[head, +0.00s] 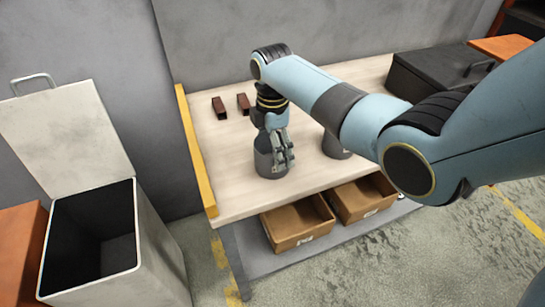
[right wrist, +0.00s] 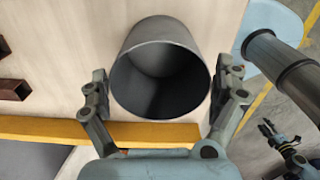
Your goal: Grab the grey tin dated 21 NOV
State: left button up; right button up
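A grey cylindrical tin (head: 266,166) stands upright on the light wooden table. In the right wrist view its open, empty, dark mouth faces the camera, and this tin (right wrist: 160,85) lies between the fingers. My right gripper (head: 283,150) reaches down around it. Its fingers (right wrist: 163,88) are spread, one on each side, with a narrow gap to the wall. A second grey tin (head: 334,147) stands to the right, partly hidden behind my right arm. No date is readable on either tin. My left gripper (right wrist: 277,134) shows small at the wrist view's lower right, its fingers apart.
Two dark brown brackets (head: 219,108) lie at the table's back left. A yellow strip (head: 195,150) edges the table's left side. Cardboard bins (head: 298,222) sit on a shelf below the front. A black case (head: 435,72) stands back right. An open-lidded grey bin (head: 160,260) stands left.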

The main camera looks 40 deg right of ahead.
jog(key=c, duration=1)
